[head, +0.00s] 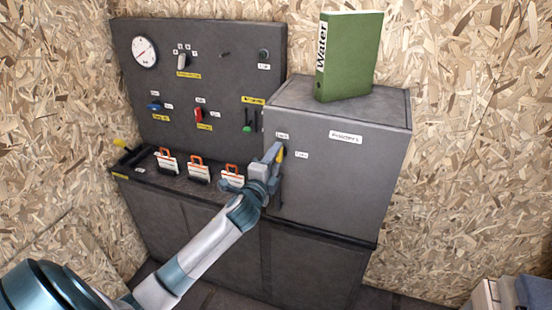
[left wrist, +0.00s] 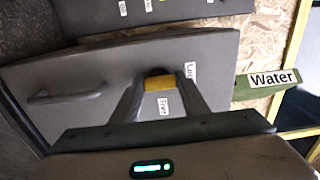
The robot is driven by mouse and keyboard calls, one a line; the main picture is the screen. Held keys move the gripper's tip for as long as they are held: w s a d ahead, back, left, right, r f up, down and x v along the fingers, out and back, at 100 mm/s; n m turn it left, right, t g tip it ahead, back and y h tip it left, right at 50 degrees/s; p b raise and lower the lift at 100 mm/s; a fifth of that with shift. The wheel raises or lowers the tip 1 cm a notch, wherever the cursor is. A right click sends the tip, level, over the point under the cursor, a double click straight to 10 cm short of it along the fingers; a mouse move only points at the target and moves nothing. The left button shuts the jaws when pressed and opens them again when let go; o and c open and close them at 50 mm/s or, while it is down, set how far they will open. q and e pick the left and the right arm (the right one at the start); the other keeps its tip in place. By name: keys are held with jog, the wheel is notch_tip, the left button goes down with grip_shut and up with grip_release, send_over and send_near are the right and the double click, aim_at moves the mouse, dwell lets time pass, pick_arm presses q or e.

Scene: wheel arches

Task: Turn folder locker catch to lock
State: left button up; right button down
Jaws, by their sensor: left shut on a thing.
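The folder locker (head: 340,185) is a grey box on the right part of the cabinet, its door facing me. Its yellow catch (head: 282,155) is on the door's upper left, close to the two small labels; it also shows in the left wrist view (left wrist: 159,83). My left gripper (head: 275,154) is shut on the catch, with a finger on either side of it. In the left wrist view, the "Lock" label (left wrist: 190,71) is right of the catch and the "Free" label (left wrist: 163,104) is just below it. The locker door looks closed. My right gripper is out of view.
A green "Water" folder (head: 348,58) stands on the locker top. A door handle (left wrist: 70,96) is left of the catch in the wrist view. A dark panel (head: 220,68) with a gauge and switches stands behind; several orange-handled items (head: 199,172) stand on the ledge below it.

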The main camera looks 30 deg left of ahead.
pick_arm(q)
jog(key=o, duration=1.1)
jog(key=shift+c, duration=0.2)
jog(key=shift+s, duration=0.1)
jog(key=b+v, duration=0.4)
jog(key=v, duration=1.3)
jog(key=shift+b, duration=0.35)
jog(key=shift+d, duration=0.1)
